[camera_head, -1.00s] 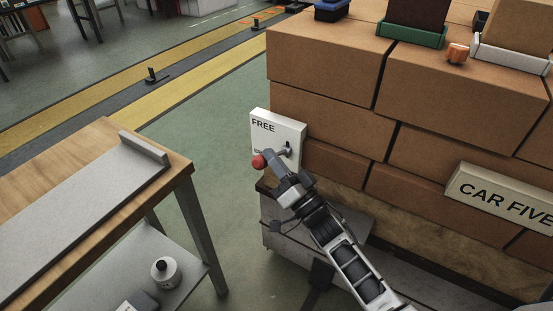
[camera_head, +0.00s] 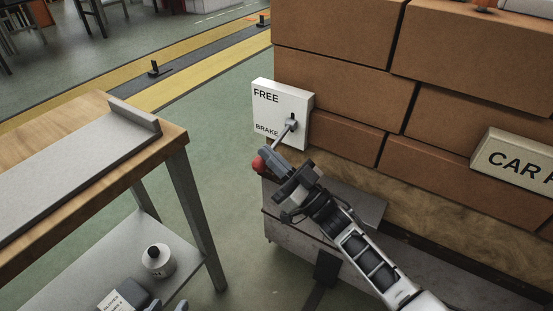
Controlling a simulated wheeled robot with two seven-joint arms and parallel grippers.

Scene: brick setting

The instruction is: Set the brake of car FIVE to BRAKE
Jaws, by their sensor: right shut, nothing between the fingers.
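A white brake plate (camera_head: 270,112) stands at the left end of the brick-stacked car, with FREE at its top and BRAKE near its bottom. Its grey lever (camera_head: 285,132) runs from the pivot down and left, past the BRAKE word, to a red knob (camera_head: 258,165) below the plate's lower edge. My right gripper (camera_head: 272,160) is shut beside the knob and overlaps the lever's lower end; I cannot tell whether they touch. The CAR FIVE sign (camera_head: 515,163) is partly cut off at the right edge.
A wooden-topped bench (camera_head: 170,150) with a grey metal slab (camera_head: 70,170) stands at the left. Its lower shelf holds a white bottle (camera_head: 158,261). Large brown bricks (camera_head: 340,80) fill the right. Green floor is clear between bench and car.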

